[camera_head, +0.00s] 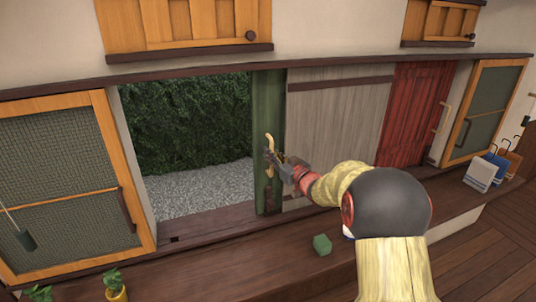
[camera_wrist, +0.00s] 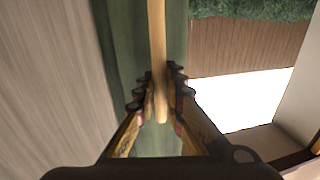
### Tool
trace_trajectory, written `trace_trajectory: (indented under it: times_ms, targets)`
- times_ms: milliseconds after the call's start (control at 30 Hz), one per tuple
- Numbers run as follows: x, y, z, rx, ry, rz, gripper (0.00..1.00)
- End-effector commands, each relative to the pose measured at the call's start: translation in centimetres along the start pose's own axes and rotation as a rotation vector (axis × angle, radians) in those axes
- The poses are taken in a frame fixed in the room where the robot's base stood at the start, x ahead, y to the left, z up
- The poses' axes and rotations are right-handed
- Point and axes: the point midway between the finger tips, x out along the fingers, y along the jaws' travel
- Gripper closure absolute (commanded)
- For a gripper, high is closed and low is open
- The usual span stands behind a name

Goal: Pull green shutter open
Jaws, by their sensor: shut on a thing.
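The green shutter (camera_head: 268,108) shows as a narrow upright green strip at the right side of a wide opening. Its brass handle (camera_head: 269,147) is on its face. My gripper (camera_head: 275,161) is at the handle, reached from the lower right. In the wrist view, the handle (camera_wrist: 157,45) runs down between my gripper's fingers (camera_wrist: 161,105), which are shut on it. The green shutter (camera_wrist: 126,45) lies behind the handle there. The shutter's remaining width is hidden, with a grey wooden panel (camera_head: 335,125) to its right.
Gravel (camera_head: 200,186) and a hedge (camera_head: 185,115) show through the opening. A red shutter (camera_head: 415,110) stands right of the grey panel. On the ledge are a green cube (camera_head: 322,244), potted plants (camera_head: 116,286) and books (camera_head: 483,171). A framed mesh panel (camera_head: 65,150) is at left.

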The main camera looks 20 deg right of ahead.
Motion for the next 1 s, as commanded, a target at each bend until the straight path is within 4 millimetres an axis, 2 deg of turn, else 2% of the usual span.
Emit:
trace_trajectory:
  times_ms: [167, 200, 500, 833, 1000]
  targets:
    - [0.0, 0.0, -0.1, 0.000, 0.001, 0.001, 1.00]
    - [0.0, 0.0, -0.1, 0.000, 0.001, 0.001, 0.88]
    - [0.0, 0.0, -0.1, 0.000, 0.001, 0.000, 0.72]
    - [-0.3, 0.0, -0.1, -0.001, 0.001, 0.001, 0.72]
    - [-2.4, 0.0, -0.1, -0.001, 0.001, 0.001, 0.72]
